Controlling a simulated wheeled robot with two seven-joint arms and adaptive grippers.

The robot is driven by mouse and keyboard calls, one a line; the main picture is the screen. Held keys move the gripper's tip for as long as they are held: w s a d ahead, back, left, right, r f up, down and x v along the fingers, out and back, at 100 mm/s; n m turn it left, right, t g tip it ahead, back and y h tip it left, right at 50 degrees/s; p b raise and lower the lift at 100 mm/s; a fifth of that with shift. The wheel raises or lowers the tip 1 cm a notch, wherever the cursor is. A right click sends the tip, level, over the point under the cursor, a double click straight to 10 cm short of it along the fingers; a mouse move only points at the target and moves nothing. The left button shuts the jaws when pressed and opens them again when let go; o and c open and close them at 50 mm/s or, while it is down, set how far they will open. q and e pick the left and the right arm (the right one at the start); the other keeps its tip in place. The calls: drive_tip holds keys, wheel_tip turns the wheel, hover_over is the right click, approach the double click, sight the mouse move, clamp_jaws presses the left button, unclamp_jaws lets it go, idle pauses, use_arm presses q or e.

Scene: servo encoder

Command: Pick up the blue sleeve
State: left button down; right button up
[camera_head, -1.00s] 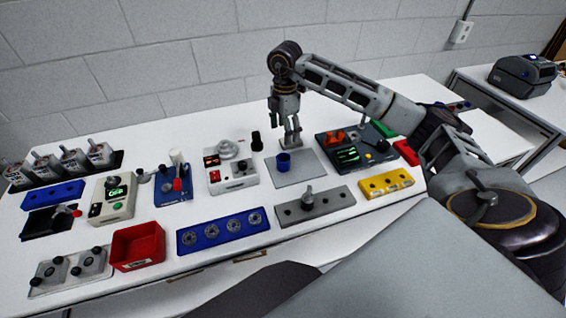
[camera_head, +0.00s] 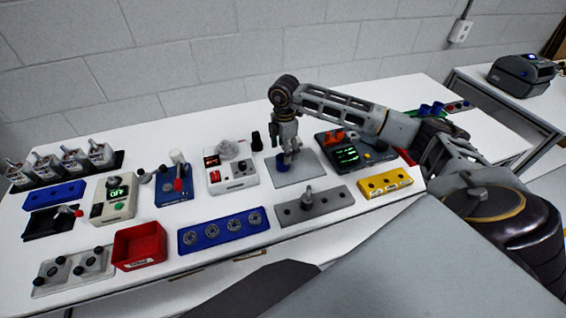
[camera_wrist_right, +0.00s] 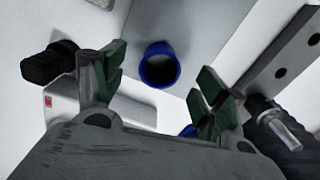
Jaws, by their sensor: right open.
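The blue sleeve (camera_head: 283,166) stands on the grey plate (camera_head: 308,174) near the middle of the table, partly hidden by my gripper. In the right wrist view, the blue sleeve (camera_wrist_right: 160,80) shows its dark round opening. My right gripper (camera_head: 289,158) is at the sleeve in the head view. In the wrist view, the right gripper's green fingertips (camera_wrist_right: 160,86) are spread wide, with the sleeve between them toward the far side. No contact is visible. A second bit of blue (camera_wrist_right: 188,130) shows behind the gripper body; I cannot tell what it is. My left gripper is not in view.
A black knob-like part (camera_head: 256,141) and a white-and-red device (camera_head: 233,178) stand left of the plate. A grey holed block (camera_head: 330,203) lies in front. Blue cups (camera_head: 431,108) stand farther back right.

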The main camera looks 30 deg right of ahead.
drive_tip(key=shift+a+f+p, duration=0.15)
drive_tip(key=shift+f+p, duration=0.2)
drive_tip(key=shift+f, duration=0.95)
drive_tip(key=shift+a+f+p, duration=0.15)
drive_tip(key=shift+f+p, duration=0.2)
drive_tip(key=shift+f, duration=0.95)
drive_tip(key=c, duration=0.9)
